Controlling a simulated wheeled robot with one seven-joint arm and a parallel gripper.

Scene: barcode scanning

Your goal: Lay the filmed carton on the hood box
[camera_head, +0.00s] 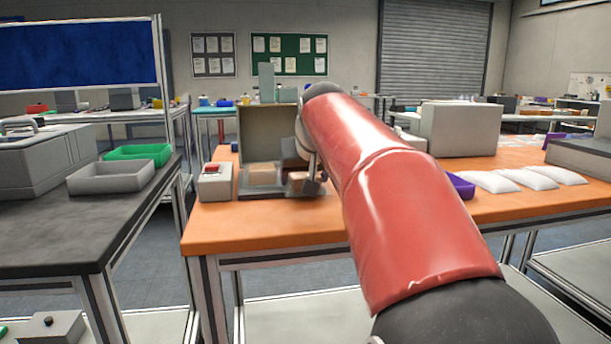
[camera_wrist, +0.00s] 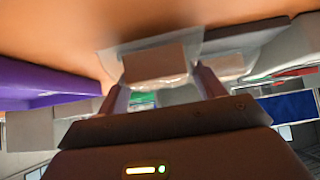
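The filmed carton (camera_wrist: 155,64) is a brown block in clear film with loose edges. In the wrist view it sits between the two fingertips of my gripper (camera_wrist: 160,78), which appear closed on its sides. In the head view my gripper (camera_head: 310,187) is low at the right front of the hood box (camera_head: 268,130), partly hidden by my arm. The hood box is a beige open-fronted box on the orange table, with a grey base. A tan block (camera_head: 263,175) is inside it at the front, seemingly the one beside the filmed carton in the wrist view (camera_wrist: 226,66).
A small grey device with a red top (camera_head: 213,182) stands left of the hood box. A purple bin (camera_head: 461,186) and white pouches (camera_head: 525,178) lie to the right on the orange table (camera_head: 270,225). Grey and green trays (camera_head: 112,178) stand on the left bench.

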